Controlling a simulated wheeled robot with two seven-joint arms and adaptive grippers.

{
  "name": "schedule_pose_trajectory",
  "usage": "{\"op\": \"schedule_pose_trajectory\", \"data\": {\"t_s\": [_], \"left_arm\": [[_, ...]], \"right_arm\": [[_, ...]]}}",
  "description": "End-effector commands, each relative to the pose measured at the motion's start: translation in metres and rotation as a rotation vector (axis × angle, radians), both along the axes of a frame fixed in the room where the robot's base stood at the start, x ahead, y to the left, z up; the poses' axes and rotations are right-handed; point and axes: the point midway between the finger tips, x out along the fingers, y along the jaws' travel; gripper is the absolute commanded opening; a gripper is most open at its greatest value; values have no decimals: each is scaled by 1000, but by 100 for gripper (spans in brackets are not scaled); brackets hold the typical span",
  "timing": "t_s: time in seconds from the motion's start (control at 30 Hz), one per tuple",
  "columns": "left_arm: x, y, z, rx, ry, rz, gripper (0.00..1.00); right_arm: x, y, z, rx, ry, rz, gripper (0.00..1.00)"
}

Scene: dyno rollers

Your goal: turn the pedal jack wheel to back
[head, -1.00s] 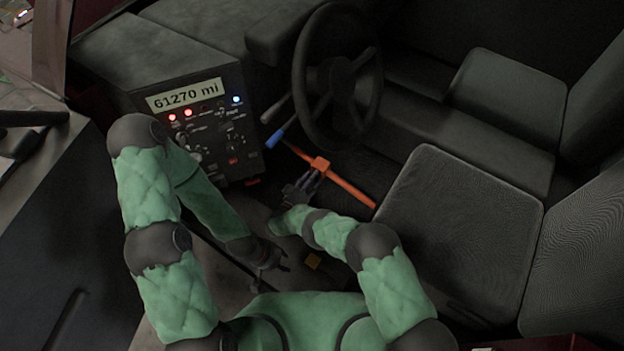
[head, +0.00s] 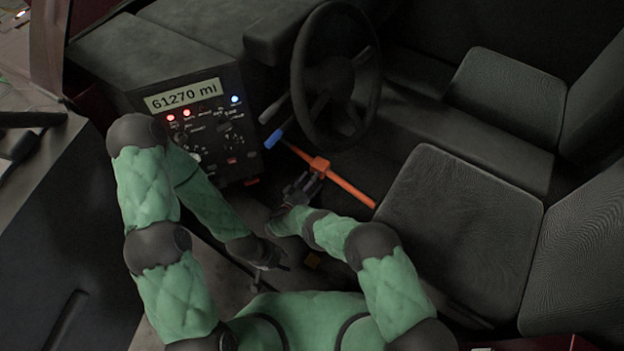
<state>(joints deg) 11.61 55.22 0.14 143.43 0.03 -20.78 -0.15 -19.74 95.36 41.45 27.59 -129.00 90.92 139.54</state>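The pedal jack is an orange bar (head: 350,188) running slantwise across the footwell, from below the steering wheel to the seat's front edge. An orange block-like part (head: 320,165) sits on it; I cannot make out the wheel itself. My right gripper (head: 308,181) is right at this part, on its near side, and covers some of the bar. Whether its fingers touch or grip anything is too dark and small to tell. My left gripper (head: 279,260) is lower, well apart from the jack, and appears empty; its finger opening is unclear.
The steering wheel (head: 336,80) stands above the jack, with a blue-tipped lever (head: 273,139) close to the bar's upper end. A console with a lit display (head: 183,95) is at left. The seat (head: 460,230) bounds the right side.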

Motion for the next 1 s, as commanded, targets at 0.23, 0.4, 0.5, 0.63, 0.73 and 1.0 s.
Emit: {"op": "schedule_pose_trajectory", "data": {"t_s": [0.23,0.4,0.5,0.63,0.73,1.0], "left_arm": [[0,0,0,0,0,0,40],[0,0,0,0,0,0,40],[0,0,0,0,0,0,40],[0,0,0,0,0,0,40],[0,0,0,0,0,0,40],[0,0,0,0,0,0,40]], "right_arm": [[2,2,3,-1,-6,3,74],[3,3,11,0,-7,4,74],[3,3,19,-1,-8,4,74],[3,2,34,0,-9,4,74],[3,2,46,-1,-10,4,74],[2,1,77,0,-8,3,74]]}}
